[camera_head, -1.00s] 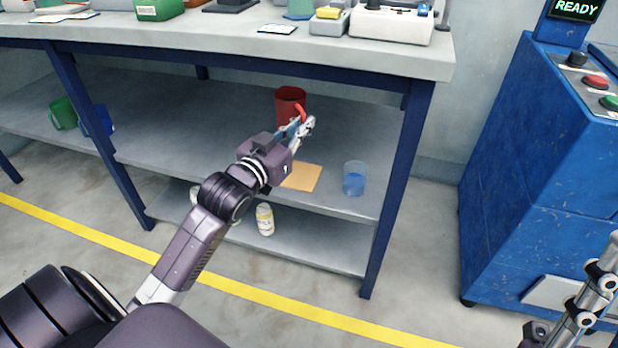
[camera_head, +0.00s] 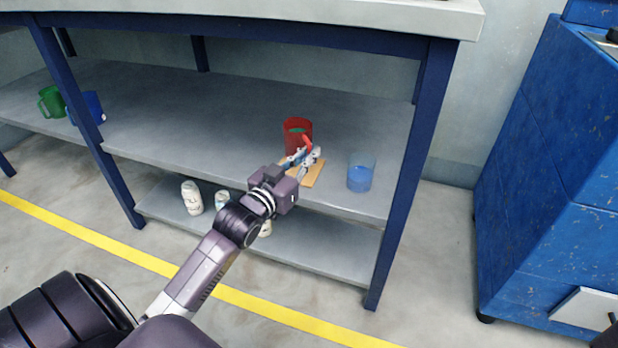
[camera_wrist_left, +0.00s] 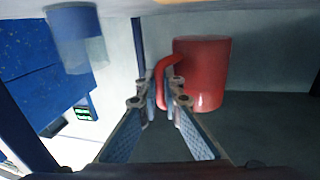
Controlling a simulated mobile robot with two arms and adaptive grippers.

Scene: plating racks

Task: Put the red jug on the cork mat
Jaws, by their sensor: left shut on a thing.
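The red jug (camera_head: 294,128) is held upright over the middle shelf, at the back part of the cork mat (camera_head: 314,176). I cannot tell whether its base touches the mat. My left gripper (camera_head: 303,158) is shut on the jug's handle, on the side facing me. In the left wrist view the red jug (camera_wrist_left: 205,72) shows upside down, with its curved handle between the fingers of the left gripper (camera_wrist_left: 163,98). My gripper and the jug hide part of the mat.
A clear blue cup (camera_head: 361,172) stands just right of the mat. A green mug (camera_head: 51,101) and a blue mug (camera_head: 92,108) are far left on the shelf. Pale bottles (camera_head: 192,197) stand below. The table leg (camera_head: 408,180) bounds the right; the shelf's middle is clear.

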